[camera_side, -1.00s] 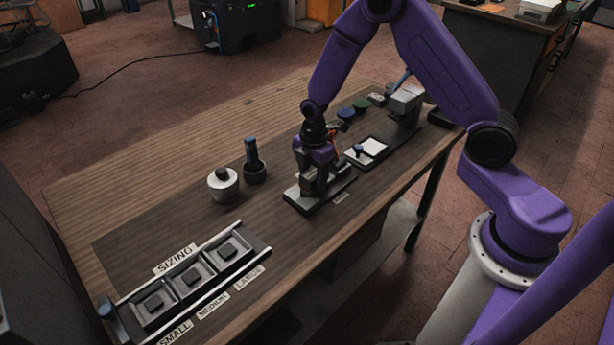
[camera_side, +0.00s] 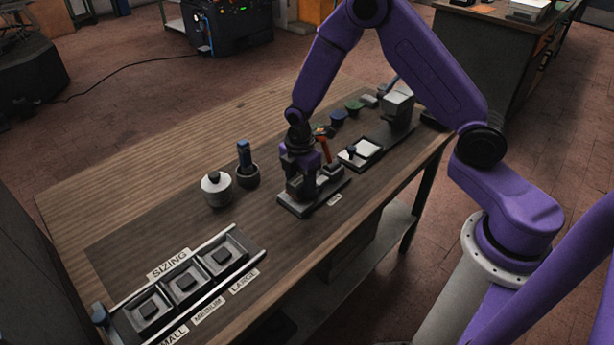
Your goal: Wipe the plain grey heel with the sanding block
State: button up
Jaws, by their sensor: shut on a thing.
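My gripper (camera_side: 298,178) points down over the left part of a dark base plate (camera_side: 312,207) near the middle of the bench. It is shut on a small greyish block, which I take to be the sanding block (camera_side: 296,188); the fingers partly cover it. I cannot tell whether the block touches what is below it. A low grey piece (camera_side: 333,171) shows on the right part of the plate, just right of my gripper. It may be the plain grey heel, but it is too small to be sure. An orange upright part (camera_side: 324,146) stands behind it.
Left of my gripper are a white lidded pot (camera_side: 216,189) and a dark cup with a blue-handled tool (camera_side: 246,165). A sizing tray (camera_side: 186,286) lies front left. A white pad in a tray (camera_side: 360,152) and a grey machine (camera_side: 397,109) stand right, with blue and green pieces (camera_side: 346,112) behind.

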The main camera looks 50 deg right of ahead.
jog(key=shift+a, duration=0.5)
jog(key=shift+r, duration=4.25)
